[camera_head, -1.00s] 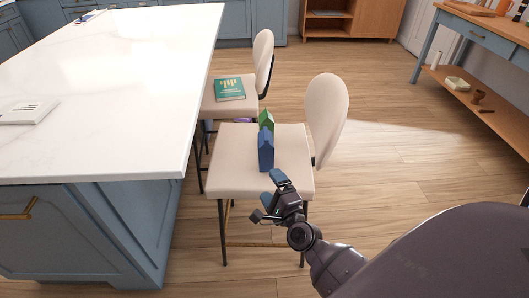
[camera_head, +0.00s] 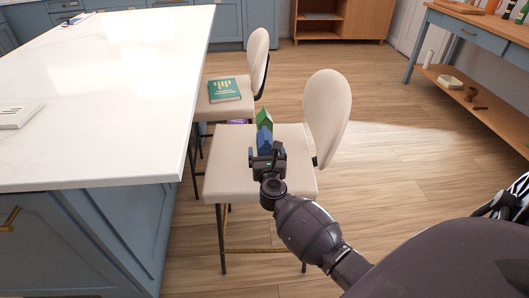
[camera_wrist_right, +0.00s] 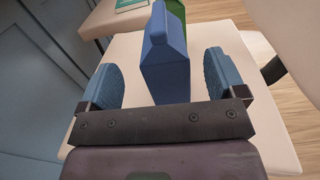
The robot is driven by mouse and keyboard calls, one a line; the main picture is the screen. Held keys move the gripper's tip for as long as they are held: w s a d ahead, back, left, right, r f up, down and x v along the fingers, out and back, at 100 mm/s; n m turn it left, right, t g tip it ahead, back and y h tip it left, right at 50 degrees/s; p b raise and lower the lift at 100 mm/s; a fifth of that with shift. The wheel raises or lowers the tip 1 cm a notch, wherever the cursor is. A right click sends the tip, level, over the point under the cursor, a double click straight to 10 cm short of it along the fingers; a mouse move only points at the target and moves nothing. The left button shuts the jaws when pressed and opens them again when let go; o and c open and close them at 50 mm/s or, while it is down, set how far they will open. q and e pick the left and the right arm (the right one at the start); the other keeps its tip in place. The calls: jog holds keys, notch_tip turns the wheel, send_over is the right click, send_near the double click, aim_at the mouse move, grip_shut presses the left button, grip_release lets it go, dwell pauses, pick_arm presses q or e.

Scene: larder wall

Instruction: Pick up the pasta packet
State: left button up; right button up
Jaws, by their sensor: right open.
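A blue packet (camera_head: 264,137) with a peaked top stands upright on the cream seat of the nearer chair (camera_head: 224,165). A green packet (camera_head: 264,117) stands close behind it. I cannot read a label on either to tell which is pasta. My right gripper (camera_head: 266,153) is open at the near side of the blue packet and hides its lower part in the head view. In the right wrist view the blue packet (camera_wrist_right: 166,62) shows between the two blue finger pads, with a gap on each side. The green packet (camera_wrist_right: 177,10) is partly hidden behind it. My left gripper is not in view.
The chair's rounded backrest (camera_head: 326,120) rises right of the packets. The white-topped island (camera_head: 110,90) stands close on the left. A second chair behind holds a green book (camera_head: 224,90). A wooden shelf unit (camera_head: 470,70) is at the right. The floor between is clear.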

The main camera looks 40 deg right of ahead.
jog(key=x, duration=0.2)
jog(key=f+b+x, duration=0.1)
jog(key=x, duration=0.2)
jog(key=shift+d, duration=0.15)
jog(key=shift+w+d+r, duration=0.1)
jog(key=shift+w+r, duration=0.05)
jog(key=shift+w, duration=0.05)
jog(key=shift+r, duration=0.1)
jog(key=c, duration=1.3)
